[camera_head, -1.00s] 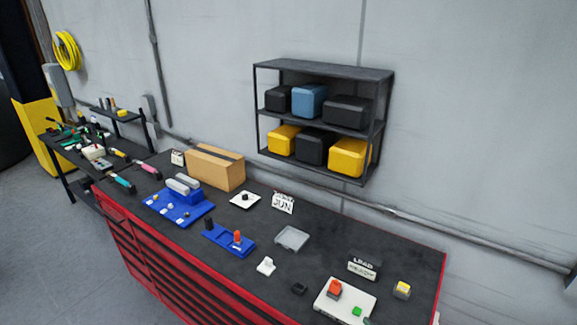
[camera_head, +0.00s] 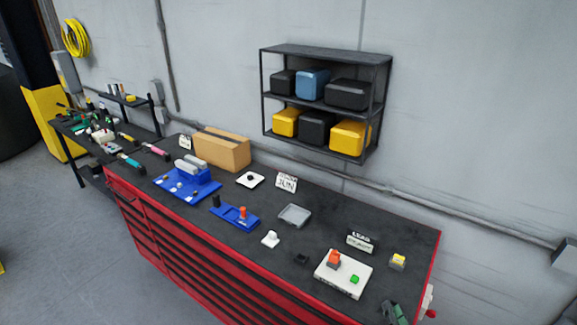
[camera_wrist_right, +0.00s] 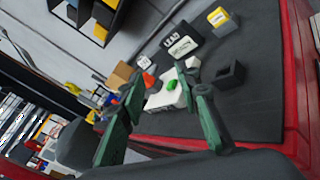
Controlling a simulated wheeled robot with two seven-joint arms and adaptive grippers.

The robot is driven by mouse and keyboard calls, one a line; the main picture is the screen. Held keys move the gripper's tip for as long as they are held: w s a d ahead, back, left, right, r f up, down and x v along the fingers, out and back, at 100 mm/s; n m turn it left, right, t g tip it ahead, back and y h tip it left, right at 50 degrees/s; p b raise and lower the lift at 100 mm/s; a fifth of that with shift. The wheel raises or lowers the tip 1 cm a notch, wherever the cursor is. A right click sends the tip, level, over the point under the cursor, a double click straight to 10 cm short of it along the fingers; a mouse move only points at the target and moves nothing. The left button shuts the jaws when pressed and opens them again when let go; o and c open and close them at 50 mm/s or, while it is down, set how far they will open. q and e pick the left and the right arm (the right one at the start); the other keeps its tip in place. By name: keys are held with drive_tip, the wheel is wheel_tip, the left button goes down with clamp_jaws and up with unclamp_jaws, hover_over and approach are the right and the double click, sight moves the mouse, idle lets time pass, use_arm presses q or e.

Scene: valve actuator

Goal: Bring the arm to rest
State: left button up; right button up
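My right gripper (camera_head: 394,313) shows at the bottom right edge of the head view, by the front edge of the workbench (camera_head: 345,213). In the right wrist view its two green fingers stand apart with a clear gap between them (camera_wrist_right: 160,78), and nothing is held. The white box with a red-orange knob and a green button (camera_head: 343,273) lies to the left of the gripper in the head view. The green button (camera_wrist_right: 172,85) shows beyond the fingers in the wrist view. My left gripper is out of view.
The red-sided bench holds blue fixtures (camera_head: 187,185), a cardboard box (camera_head: 221,150), a grey tray (camera_head: 294,216), a sign block (camera_head: 360,242) and a yellow-topped block (camera_head: 398,261). A wall shelf (camera_head: 325,55) carries several bins. Open floor lies at the left front.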

drive_tip(key=s+d+f+m+g+h, duration=0.65)
drive_tip(key=s+d+f+m, duration=0.35)
drive_tip(key=m, duration=0.9)
drive_tip(key=s+a+f+m+g+y, duration=0.25)
drive_tip(key=s+f+m+g, duration=0.2)
drive_tip(key=s, duration=0.25)
drive_tip(key=s+a+f+m+g+y, duration=0.1)
drive_tip(key=s+a+f+m+g, duration=0.2)
drive_tip(key=s+f+m, duration=0.35)
wheel_tip(320, 180, down, 34)
drive_tip(key=s+a+n+g+b, duration=0.1)
drive_tip(key=s+a+g+b, duration=0.1)
drive_tip(key=s+b, duration=0.15)
use_arm(q)
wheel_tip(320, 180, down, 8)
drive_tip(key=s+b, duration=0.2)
drive_tip(key=b, duration=0.2)
use_arm(e)
drive_tip(key=s+f+y, duration=0.1)
drive_tip(key=s+f, duration=1.7)
drive_tip(key=f, duration=0.3)
drive_tip(key=shift+s+d+n+g, duration=0.2)
drive_tip(key=shift+n+g, duration=0.1)
drive_tip(key=shift+g, duration=0.1)
